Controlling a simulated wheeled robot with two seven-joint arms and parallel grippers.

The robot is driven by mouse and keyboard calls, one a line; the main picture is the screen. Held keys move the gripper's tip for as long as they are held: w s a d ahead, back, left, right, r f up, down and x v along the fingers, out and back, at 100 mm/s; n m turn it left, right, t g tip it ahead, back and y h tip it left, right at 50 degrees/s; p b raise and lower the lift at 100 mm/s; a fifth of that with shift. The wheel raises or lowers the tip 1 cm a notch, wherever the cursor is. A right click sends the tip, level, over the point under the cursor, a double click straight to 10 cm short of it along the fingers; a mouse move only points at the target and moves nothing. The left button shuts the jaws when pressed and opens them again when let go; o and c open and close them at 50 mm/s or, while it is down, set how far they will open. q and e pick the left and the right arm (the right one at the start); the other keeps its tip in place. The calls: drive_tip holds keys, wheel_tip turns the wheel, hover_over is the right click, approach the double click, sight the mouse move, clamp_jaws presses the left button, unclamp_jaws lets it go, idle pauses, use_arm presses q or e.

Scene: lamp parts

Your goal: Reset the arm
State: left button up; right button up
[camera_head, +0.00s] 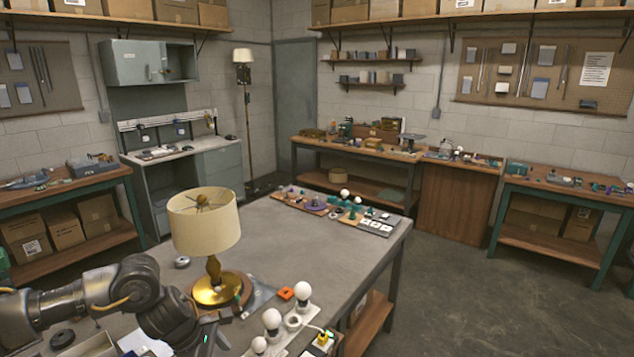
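My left arm (135,285) comes in from the lower left and bends down at the near left of the grey table (330,245). Its dark wrist end, with a small green light, is at the bottom edge in front of the lamp. My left gripper (212,338) is only partly in view there, and its fingers cannot be made out. A brass table lamp (213,285) with a cream shade (204,228) stands upright just behind the wrist. My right gripper is not in view.
White bulbs (302,291) stand in a holder at the table's near edge, beside an orange block (285,294). Trays of small parts (370,222) lie at the far right corner. The table's middle is clear.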

use_arm(q)
drive_tip(key=s+d+f+n+t+h, duration=0.1)
drive_tip(key=s+d+n+t+h, duration=0.15)
drive_tip(key=d+n, duration=0.65)
drive_tip(key=s+d+n+t+h, duration=0.2)
drive_tip(key=s+d+n+h, duration=0.15)
drive_tip(key=d+n, duration=0.6)
drive_tip(key=s+a+f+n+g+y, duration=0.1)
drive_tip(key=s+a+f+n+y, duration=0.45)
drive_tip(key=s+a+n, duration=0.8)
drive_tip(key=s+a+f+n+g+y, duration=0.3)
drive_tip(key=s+a+f+n, duration=0.55)
drive_tip(key=n, duration=1.05)
wheel_tip(320, 180, down, 28)
drive_tip(key=s+d+y+b, duration=0.1)
drive_tip(key=s+d+b, duration=0.1)
drive_tip(key=b, duration=0.2)
drive_tip(key=s+a+f+g+b, duration=0.1)
drive_tip(key=s+a+f+b, duration=0.2)
drive_tip(key=s+f, duration=1.3)
drive_tip(key=shift+s+a+f, duration=0.15)
drive_tip(key=shift+s+f, duration=0.05)
drive_tip(key=shift+f, duration=0.7)
